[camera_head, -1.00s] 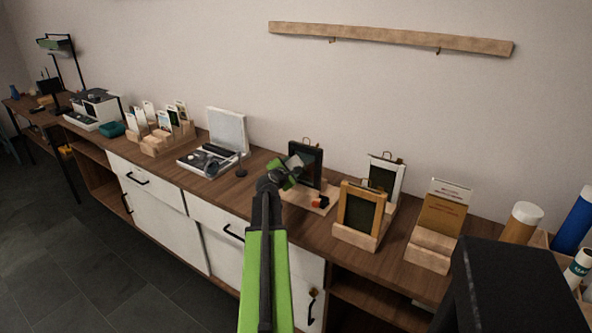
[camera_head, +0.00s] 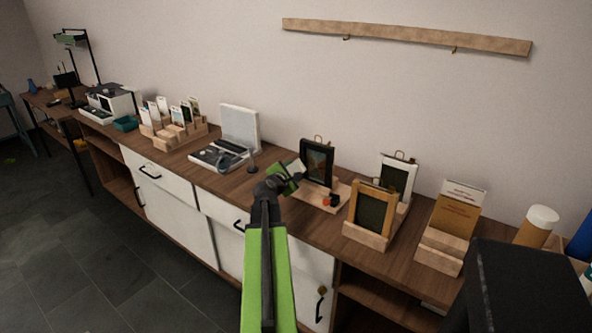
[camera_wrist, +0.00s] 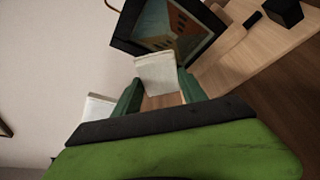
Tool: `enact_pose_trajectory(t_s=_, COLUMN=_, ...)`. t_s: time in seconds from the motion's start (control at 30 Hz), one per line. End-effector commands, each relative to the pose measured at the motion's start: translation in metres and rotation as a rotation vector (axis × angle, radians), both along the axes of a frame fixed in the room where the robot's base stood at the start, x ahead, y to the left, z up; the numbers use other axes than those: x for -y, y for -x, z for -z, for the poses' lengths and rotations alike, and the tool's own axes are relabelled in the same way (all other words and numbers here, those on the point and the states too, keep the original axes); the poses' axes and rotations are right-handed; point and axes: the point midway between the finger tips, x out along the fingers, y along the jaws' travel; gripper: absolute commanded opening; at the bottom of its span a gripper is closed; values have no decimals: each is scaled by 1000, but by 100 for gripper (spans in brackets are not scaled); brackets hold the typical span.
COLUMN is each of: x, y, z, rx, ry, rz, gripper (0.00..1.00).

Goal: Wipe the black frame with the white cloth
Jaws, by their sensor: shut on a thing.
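The black frame (camera_head: 317,160) stands upright on a light wooden stand (camera_head: 325,199) on the counter, with a picture showing in it. It also shows at the top of the wrist view (camera_wrist: 122,30), tilted by the camera angle. My gripper (camera_head: 292,176) is just left of the frame in the head view. In the wrist view my gripper (camera_wrist: 160,92) has its green fingers shut on the white cloth (camera_wrist: 156,72). The cloth's far edge overlaps the frame's lower edge in that view; I cannot tell whether they touch.
A white frame (camera_head: 398,177), a wooden frame (camera_head: 372,208) and a card holder (camera_head: 447,226) stand to the right. A white open-lidded device (camera_head: 238,128) and a card rack (camera_head: 172,130) stand left. A wooden rail (camera_head: 405,37) hangs on the wall.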

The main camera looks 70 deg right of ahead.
Motion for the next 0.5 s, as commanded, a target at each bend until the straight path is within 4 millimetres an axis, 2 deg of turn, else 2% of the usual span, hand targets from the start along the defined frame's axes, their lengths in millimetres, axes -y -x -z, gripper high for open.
enact_pose_trajectory(t_s=0.23, x=-3, y=-1, z=0, rx=0, ry=0, rz=0, gripper=17)
enact_pose_trajectory(t_s=0.5, x=-28, y=-7, z=0, rx=-1, ry=0, rz=0, gripper=17)
